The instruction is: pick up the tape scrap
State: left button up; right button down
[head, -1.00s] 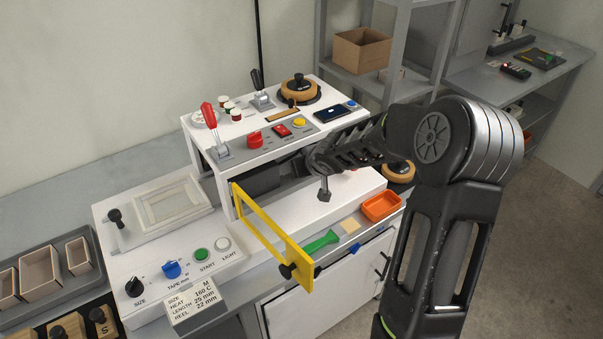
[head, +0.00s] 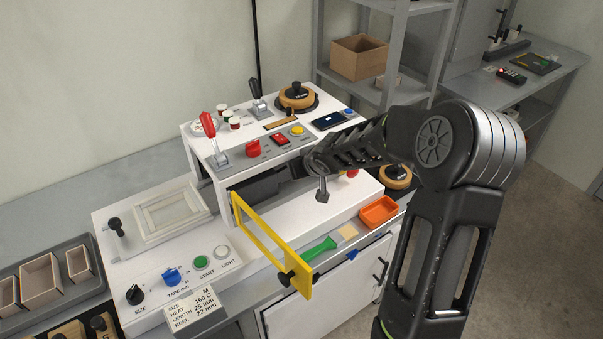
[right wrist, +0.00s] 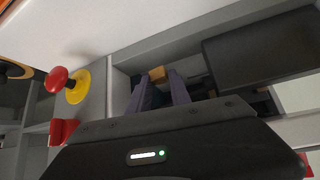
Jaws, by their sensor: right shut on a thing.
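My right arm reaches in from the right in the head view, and its hand goes in under the raised deck of the white machine (head: 205,183). The fingertips are hidden there in that view. In the right wrist view my right gripper (right wrist: 162,88) points into a dark, grey-walled recess. Its fingers are shut on a small tan piece, which looks like the tape scrap (right wrist: 157,74). Only the end of the piece shows between the fingertips. My left gripper is in neither view.
A dark block (right wrist: 260,48) sits right of the fingers. A red knob on a yellow base (right wrist: 68,85) is at left. A yellow frame guard (head: 270,245) stands at the machine's front. An orange tray (head: 379,211), a green tool (head: 318,248) and a beige square (head: 347,232) lie nearby.

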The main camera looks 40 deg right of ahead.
jog(key=shift+r+p, duration=0.4)
jog(key=shift+r, duration=0.5)
jog(key=s, duration=0.1)
jog(key=s+b, duration=0.1)
jog(key=s, duration=0.1)
jog(key=shift+s+a+f+b, duration=0.15)
jog(key=shift+a+f+b, duration=0.15)
jog(key=shift+f+b, duration=0.1)
jog(key=s+a+b, duration=0.2)
jog(key=s+a, duration=0.1)
jog(key=s, duration=1.1)
jog(key=shift+a, duration=0.15)
jog(key=shift+s+r, duration=0.1)
jog(key=shift+s, duration=0.05)
